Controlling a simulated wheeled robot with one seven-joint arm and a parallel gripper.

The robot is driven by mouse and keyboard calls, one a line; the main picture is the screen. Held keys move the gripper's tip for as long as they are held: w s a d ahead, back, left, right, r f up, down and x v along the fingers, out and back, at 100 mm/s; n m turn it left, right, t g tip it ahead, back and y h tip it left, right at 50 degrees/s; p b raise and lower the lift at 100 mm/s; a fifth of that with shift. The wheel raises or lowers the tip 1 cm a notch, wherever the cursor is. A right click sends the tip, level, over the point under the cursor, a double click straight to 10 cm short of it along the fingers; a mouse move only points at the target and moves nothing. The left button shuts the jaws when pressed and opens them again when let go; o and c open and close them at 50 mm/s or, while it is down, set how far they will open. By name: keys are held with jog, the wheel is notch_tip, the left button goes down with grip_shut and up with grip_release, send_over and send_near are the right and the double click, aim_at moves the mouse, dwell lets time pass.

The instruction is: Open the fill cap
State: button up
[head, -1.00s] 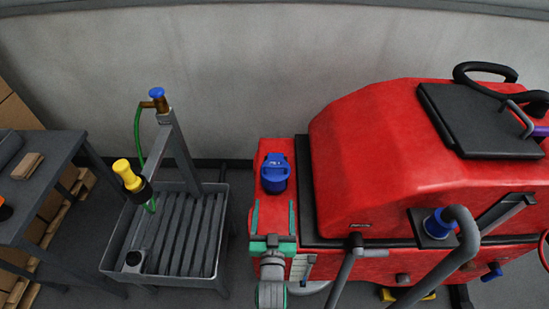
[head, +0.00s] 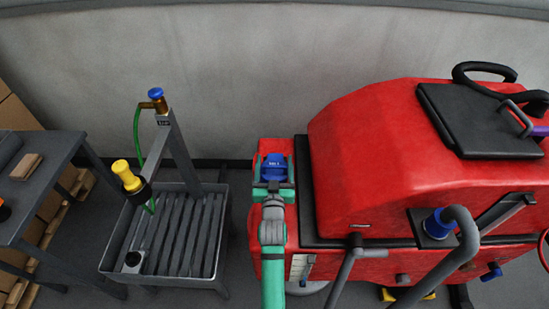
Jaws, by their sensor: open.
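The blue fill cap (head: 275,164) sits on the red ledge at the left end of the red scrubber machine (head: 370,150). It looks closed. My gripper (head: 274,168) is open, with its green fingers on the left and right sides of the cap. The gripper body hides the near, lower part of the cap. I cannot tell whether the fingers touch it.
A grey slatted basin (head: 106,262) with a post, a blue-handled tap (head: 157,97) and a green hose (head: 138,130) stands to the left. A yellow nozzle (head: 127,175) is at the basin's left side. A dark table (head: 40,200) is at far left.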

jog(key=shift+w, duration=1.25)
jog(key=shift+c, duration=0.3)
jog(key=c, duration=1.2)
jog(key=shift+o, duration=0.2)
